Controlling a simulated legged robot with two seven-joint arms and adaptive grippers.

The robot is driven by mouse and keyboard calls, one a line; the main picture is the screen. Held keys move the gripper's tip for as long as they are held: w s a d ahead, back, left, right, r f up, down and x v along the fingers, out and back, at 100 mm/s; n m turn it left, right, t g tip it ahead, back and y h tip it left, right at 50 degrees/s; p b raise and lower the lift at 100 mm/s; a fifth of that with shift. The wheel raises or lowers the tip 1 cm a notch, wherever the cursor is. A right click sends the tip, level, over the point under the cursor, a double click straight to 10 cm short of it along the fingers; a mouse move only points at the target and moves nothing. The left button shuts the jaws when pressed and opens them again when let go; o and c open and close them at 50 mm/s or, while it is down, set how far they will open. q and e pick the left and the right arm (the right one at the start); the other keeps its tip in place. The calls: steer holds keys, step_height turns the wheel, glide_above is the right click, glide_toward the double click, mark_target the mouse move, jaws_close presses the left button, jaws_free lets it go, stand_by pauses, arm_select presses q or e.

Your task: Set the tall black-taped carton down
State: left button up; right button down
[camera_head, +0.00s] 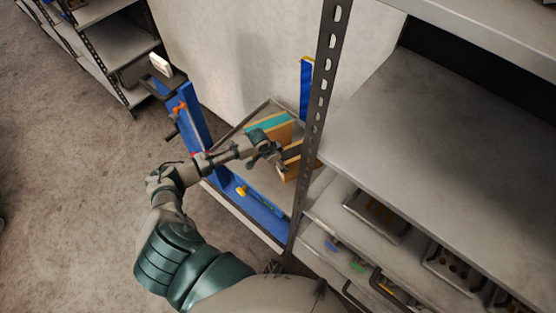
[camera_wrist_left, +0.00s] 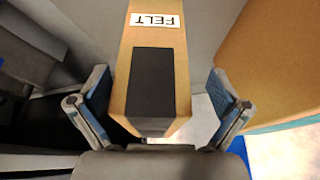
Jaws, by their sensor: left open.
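The tall black-taped carton (camera_wrist_left: 126,52) is brown cardboard with a black tape patch and a label reading FELT. In the left wrist view it stands between the fingers of my left gripper (camera_wrist_left: 158,108). The gripper is open, and a gap shows on each side of the carton. In the head view the carton (camera_head: 288,173) is on or just above the grey bed of a blue-framed cart (camera_head: 196,118), partly hidden by my left gripper (camera_head: 272,156). Whether its base touches the bed is hidden. My right gripper is not in view.
A teal-taped carton (camera_head: 266,124) stands just behind; its brown side (camera_wrist_left: 275,55) fills the right of the wrist view. A grey shelf rack (camera_head: 450,120) with a dark upright (camera_head: 322,90) is close at right. A yellow-and-blue item (camera_head: 242,190) lies on the cart's near edge.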

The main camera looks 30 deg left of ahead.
arm_select(q)
steer(key=d+p+v, duration=0.1)
steer(key=v, duration=1.1)
steer(key=shift+p, duration=0.35)
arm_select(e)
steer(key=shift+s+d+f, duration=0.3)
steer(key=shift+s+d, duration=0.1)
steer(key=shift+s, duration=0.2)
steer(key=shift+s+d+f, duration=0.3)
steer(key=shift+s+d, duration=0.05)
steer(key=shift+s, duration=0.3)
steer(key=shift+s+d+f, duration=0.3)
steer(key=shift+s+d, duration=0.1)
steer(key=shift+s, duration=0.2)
arm_select(q)
steer(key=shift+a, duration=0.2)
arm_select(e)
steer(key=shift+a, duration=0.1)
